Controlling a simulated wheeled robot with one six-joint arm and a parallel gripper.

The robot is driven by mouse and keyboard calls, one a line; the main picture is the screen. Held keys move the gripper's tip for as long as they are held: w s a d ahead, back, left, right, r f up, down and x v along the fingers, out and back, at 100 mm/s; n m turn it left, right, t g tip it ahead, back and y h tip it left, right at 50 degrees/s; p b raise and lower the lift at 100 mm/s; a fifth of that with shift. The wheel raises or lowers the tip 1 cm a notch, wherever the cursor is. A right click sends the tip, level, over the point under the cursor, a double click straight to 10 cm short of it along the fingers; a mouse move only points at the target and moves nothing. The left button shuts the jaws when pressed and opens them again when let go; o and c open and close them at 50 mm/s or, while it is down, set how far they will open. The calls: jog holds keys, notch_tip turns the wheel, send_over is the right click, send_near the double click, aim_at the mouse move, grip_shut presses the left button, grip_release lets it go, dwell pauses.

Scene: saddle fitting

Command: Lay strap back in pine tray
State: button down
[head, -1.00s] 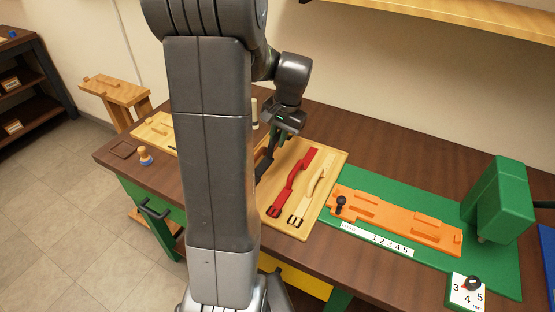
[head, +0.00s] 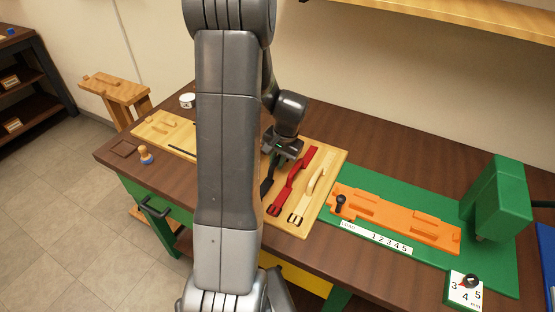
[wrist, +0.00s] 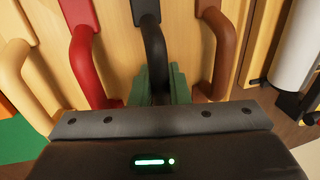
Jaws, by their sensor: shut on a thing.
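The pine tray (head: 313,206) lies on the bench and also fills much of the wrist view (wrist: 117,48). My gripper (wrist: 160,88) is shut on the black strap (wrist: 153,45), with a green fingertip on each side of it. In the head view my gripper (head: 281,158) is low over the tray, and the black strap (head: 267,185) shows below it, left of the red strap (head: 291,181). I cannot tell whether the black strap touches the tray. The cream strap (head: 315,181) lies right of the red one. A brown strap (wrist: 223,50) lies right of the black one in the wrist view.
Right of the tray, a green mat (head: 400,190) carries an orange fixture (head: 395,217) and a green press (head: 500,200). My arm hides the bench's middle.

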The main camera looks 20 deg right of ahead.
jog(key=shift+f, duration=0.2)
jog(key=c, duration=1.4)
grip_release()
jog(key=shift+r, duration=0.1)
jog(key=r, duration=0.4)
jog(key=s+d+r, duration=0.1)
jog(key=r, duration=0.7)
jog(key=shift+s+d+b, duration=0.3)
jog(key=shift+s+b, duration=0.1)
